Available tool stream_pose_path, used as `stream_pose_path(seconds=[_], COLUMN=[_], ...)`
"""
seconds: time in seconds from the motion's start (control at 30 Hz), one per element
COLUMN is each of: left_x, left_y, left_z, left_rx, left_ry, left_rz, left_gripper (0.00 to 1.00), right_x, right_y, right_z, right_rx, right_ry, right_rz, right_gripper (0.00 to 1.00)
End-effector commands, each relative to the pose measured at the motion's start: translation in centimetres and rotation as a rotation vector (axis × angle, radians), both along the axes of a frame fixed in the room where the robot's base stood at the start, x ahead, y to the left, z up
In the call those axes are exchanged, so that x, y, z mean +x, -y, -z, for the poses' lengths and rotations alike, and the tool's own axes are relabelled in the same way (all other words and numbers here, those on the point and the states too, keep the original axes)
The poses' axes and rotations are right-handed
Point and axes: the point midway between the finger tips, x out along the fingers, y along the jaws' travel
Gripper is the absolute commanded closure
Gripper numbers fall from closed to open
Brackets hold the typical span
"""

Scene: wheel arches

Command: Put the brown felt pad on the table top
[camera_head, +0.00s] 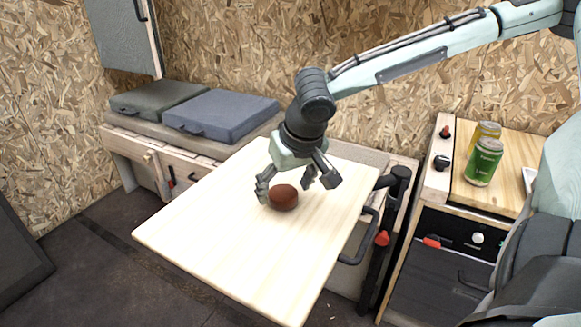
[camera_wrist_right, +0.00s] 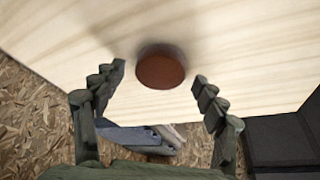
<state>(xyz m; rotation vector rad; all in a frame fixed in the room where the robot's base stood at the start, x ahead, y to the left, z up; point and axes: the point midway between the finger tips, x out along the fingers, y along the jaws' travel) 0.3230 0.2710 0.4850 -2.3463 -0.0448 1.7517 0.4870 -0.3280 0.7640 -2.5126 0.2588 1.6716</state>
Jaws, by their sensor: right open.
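The brown felt pad (camera_head: 283,197) is a small round, reddish-brown piece at the pale wooden table top (camera_head: 215,228). It shows as a disc in the right wrist view (camera_wrist_right: 161,72), with a soft shadow beside it on the table top. My right gripper (camera_head: 294,184) is over the table top with its fingers spread on either side of the pad. In the right wrist view my right gripper (camera_wrist_right: 159,76) is open, and gaps show between both fingertips and the pad. My left gripper is in neither view.
Cushions (camera_head: 221,117) lie on a bench behind the table. To the right, a wooden counter (camera_head: 498,150) carries a green can (camera_head: 484,163) and a yellow can (camera_head: 487,130). The table top around the pad is clear.

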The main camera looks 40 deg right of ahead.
Motion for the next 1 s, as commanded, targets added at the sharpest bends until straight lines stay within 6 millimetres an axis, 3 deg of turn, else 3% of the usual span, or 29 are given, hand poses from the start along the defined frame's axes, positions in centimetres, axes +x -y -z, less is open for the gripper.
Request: stream_pose_path(seconds=[0.3,0.5,1.0], left_x=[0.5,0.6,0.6], left_y=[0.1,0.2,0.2], left_z=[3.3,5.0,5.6], left_rx=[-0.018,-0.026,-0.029], left_ry=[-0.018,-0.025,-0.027], left_rz=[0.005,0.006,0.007], left_gripper=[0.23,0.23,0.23], right_x=[-2.5,-3.7,-4.2], right_y=[-0.6,-0.8,-0.9], right_z=[-6.8,-9.5,-10.3], right_rx=[0.002,0.002,0.000], right_ry=[0.008,0.004,0.000], right_rz=[0.001,0.001,0.001], right_gripper=[0.28,0.28,0.28])
